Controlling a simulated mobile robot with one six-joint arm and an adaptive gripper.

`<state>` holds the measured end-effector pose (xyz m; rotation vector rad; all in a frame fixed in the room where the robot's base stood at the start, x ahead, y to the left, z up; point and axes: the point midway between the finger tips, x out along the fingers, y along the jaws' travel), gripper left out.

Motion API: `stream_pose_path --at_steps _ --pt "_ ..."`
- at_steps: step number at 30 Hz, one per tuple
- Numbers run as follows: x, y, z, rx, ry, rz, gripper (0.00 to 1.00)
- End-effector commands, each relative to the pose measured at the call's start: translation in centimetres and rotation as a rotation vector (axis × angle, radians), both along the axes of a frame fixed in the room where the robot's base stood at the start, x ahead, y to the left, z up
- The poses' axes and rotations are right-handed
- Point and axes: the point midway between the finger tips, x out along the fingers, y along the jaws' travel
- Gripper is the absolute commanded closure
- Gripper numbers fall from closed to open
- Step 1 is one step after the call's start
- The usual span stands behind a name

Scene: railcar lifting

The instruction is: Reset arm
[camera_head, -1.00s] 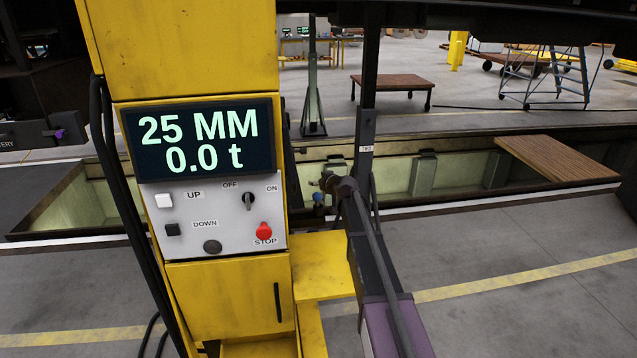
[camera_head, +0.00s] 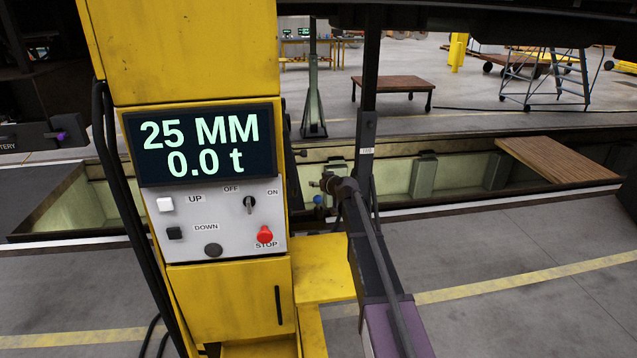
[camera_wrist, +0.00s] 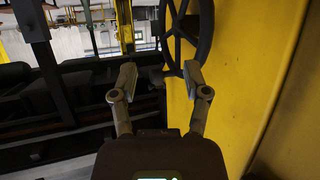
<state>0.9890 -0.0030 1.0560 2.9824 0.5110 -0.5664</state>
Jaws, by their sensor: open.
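My gripper (camera_wrist: 160,78) is open in the wrist view, its two fingers apart with nothing between them. Beyond the fingers the wrist view shows a yellow surface and a dark spoked wheel (camera_wrist: 206,35). In the head view a yellow lifting jack column (camera_head: 185,45) stands at left. Its display (camera_head: 203,143) reads 25 MM and 0.0 t. The panel below has a white UP button (camera_head: 165,204), a black DOWN button (camera_head: 174,233), an OFF/ON switch (camera_head: 249,204) and a red STOP button (camera_head: 265,234). My gripper is not clearly visible in the head view.
An open pit (camera_head: 395,178) runs behind the jack, with a brown board (camera_head: 557,160) over its right part. A wooden-topped cart (camera_head: 395,83) and a blue step ladder (camera_head: 570,75) stand farther back. Black cables (camera_head: 112,190) hang along the column's left side.

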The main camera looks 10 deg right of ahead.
Motion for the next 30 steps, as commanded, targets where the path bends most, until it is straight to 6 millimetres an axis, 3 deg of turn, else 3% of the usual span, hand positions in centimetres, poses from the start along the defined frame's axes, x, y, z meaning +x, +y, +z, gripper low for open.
stream_pose_path --at_steps 5,11,14,20,30 --pt "-0.9 0.3 -0.3 -0.001 0.020 0.009 0.40" --pt "-5.7 1.9 -2.2 -0.001 0.138 0.051 0.40" --pt "-9.7 2.9 -3.7 -0.006 0.244 0.074 0.40" --pt "-19.7 3.9 -7.3 -0.037 0.519 0.071 0.40" --pt "-37.0 2.2 -11.2 -0.135 0.977 -0.115 0.40"
